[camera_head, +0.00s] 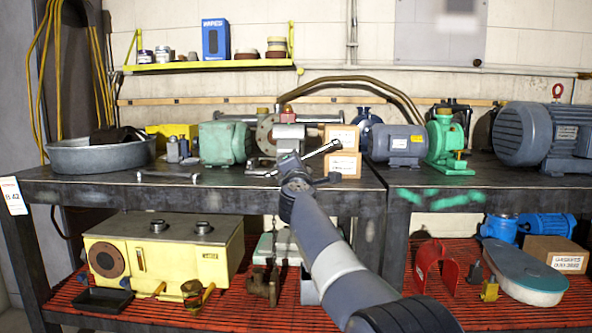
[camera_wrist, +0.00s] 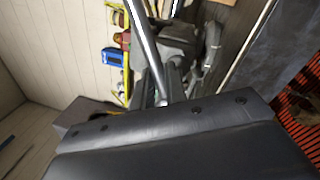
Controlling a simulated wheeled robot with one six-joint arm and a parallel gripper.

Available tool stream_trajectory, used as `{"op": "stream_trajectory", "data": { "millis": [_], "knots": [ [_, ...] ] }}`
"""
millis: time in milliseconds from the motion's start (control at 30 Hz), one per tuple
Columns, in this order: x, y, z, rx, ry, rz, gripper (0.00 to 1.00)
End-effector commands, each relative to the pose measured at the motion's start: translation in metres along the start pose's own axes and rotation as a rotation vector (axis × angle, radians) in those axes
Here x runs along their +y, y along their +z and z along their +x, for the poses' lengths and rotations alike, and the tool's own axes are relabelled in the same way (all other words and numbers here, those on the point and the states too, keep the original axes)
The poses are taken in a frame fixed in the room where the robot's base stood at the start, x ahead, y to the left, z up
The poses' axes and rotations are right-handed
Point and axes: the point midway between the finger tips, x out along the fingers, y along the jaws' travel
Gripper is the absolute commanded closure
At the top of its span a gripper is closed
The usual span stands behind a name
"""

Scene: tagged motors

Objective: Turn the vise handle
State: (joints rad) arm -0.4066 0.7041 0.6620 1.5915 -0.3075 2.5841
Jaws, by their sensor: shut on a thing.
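The vise handle (camera_head: 323,151) is a thin silver bar, tilted up to the right at the front of the grey vise (camera_head: 290,137) on the bench. My gripper (camera_head: 292,167) is at the lower left part of the handle, in front of the vise, and is shut on the handle.
Two cardboard boxes (camera_head: 344,164) are stacked close right of the handle. A green motor (camera_head: 223,144) stands to the left, a grey motor (camera_head: 396,144) to the right. A wrench (camera_head: 168,175) lies on the bench (camera_head: 100,190); the front strip between is mostly clear.

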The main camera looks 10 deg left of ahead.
Motion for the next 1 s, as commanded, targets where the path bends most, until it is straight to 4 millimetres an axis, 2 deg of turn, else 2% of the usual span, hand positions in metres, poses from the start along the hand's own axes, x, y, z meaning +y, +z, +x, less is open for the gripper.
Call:
{"op": "stream_trajectory", "data": {
  "millis": [667,700,900,1000],
  "knots": [
    [0.0002,0.0021,0.0015,-0.017,0.001,0.065,1.00],
    [0.0003,0.0023,0.0015,-0.018,0.001,0.065,0.85],
    [-0.0004,0.0022,0.0017,-0.017,0.001,0.064,0.69],
    [-0.0011,0.0019,0.0019,-0.017,0.000,0.063,0.67]
  ]
}}
